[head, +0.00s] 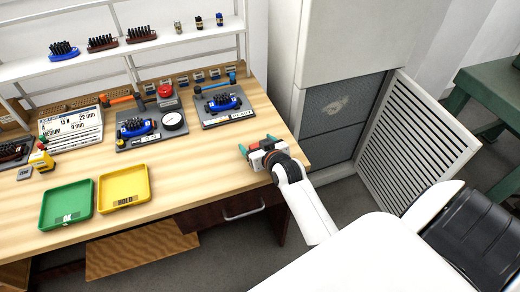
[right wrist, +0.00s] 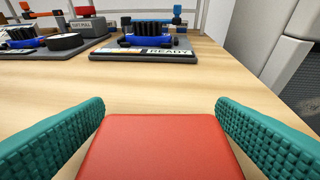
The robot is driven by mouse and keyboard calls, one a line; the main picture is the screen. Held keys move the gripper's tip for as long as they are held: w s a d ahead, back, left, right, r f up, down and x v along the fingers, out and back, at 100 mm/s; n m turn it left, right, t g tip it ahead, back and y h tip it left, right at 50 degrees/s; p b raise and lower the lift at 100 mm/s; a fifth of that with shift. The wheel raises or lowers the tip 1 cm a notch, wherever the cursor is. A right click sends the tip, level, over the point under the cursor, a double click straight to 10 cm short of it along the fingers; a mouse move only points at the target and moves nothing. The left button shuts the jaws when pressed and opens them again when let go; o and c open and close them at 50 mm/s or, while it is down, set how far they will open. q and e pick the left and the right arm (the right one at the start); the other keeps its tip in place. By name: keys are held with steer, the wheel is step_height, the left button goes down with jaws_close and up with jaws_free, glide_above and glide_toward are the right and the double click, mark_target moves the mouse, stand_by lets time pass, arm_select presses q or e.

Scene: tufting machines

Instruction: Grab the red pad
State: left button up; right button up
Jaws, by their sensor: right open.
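A flat red pad (right wrist: 158,145) with rounded corners fills the lower middle of the right wrist view, between the two teal fingers of my right gripper (right wrist: 160,118). Narrow gaps show between the pad's front corners and the fingers, and its near end is cut off by the picture's edge. In the head view my right gripper (head: 258,144) is open, low over the table's right front edge, with a little red showing between its teal fingertips. Whether the pad touches the fingers further back I cannot tell. My left gripper is not in view.
A grey plate with a blue brush (head: 222,104) stands ahead of my right gripper on the wooden table (head: 200,160). A tester with a red top (head: 166,92) and a gauge stand further left. Green (head: 66,224) and yellow (head: 146,198) trays lie at the front. Wood around the gripper is clear.

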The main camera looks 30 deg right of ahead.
steer(key=shift+c, duration=0.6)
steer(key=c, duration=0.8)
